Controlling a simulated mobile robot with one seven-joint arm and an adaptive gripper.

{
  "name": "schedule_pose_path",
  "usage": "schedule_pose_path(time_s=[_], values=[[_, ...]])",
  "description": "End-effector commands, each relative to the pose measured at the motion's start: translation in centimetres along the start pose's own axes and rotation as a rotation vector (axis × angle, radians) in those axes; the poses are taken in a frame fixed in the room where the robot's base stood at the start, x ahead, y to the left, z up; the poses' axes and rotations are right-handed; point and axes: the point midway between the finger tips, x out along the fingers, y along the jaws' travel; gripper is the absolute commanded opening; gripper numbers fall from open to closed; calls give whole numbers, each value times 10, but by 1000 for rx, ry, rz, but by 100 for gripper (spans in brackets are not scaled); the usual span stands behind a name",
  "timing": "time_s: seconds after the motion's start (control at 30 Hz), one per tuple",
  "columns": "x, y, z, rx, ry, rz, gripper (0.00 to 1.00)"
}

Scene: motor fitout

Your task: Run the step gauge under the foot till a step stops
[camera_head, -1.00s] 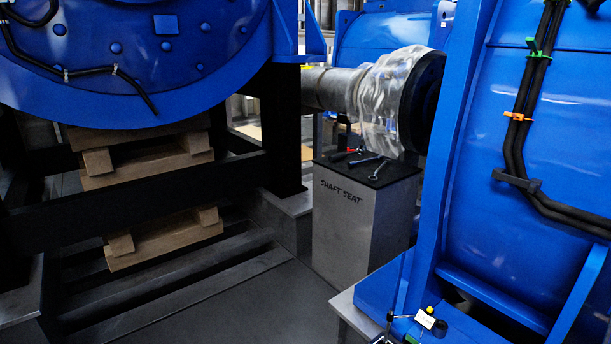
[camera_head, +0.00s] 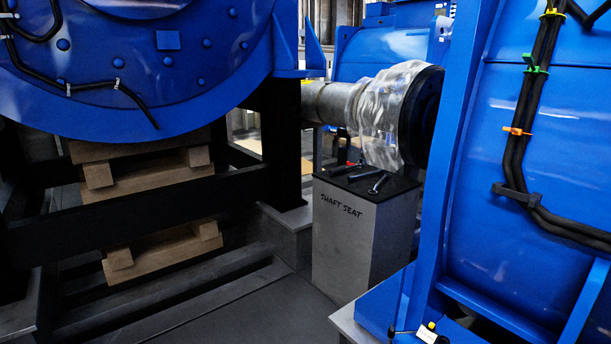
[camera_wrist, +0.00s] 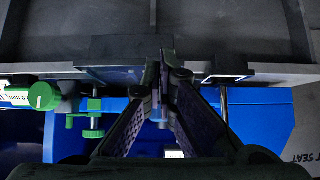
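In the wrist view my gripper (camera_wrist: 163,72) has its two textured fingers converging, tips almost together. A thin dark upright piece (camera_wrist: 165,54) shows between the tips. It looks like the step gauge, but its steps cannot be made out. The tips are in front of a dark block (camera_wrist: 120,47) along a grey ledge (camera_wrist: 275,72). Blue metal (camera_wrist: 255,122) lies behind and below. In the head view the blue foot of the right-hand machine (camera_head: 378,304) rests over a grey plinth (camera_head: 347,325). My gripper is not seen there. Any gap under the foot cannot be judged.
In the head view, a tagged black tool (camera_head: 428,332) lies by the foot. The shaft seat pedestal (camera_head: 350,245) carries several tools. Timber blocks (camera_head: 160,230) are at left; dark floor (camera_head: 265,315) between is clear.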

Motion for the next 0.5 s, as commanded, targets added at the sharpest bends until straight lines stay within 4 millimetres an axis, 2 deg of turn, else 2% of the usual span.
schedule_pose_path(time_s=[0.5], values=[[8,0,-7,1,0,0,0]])
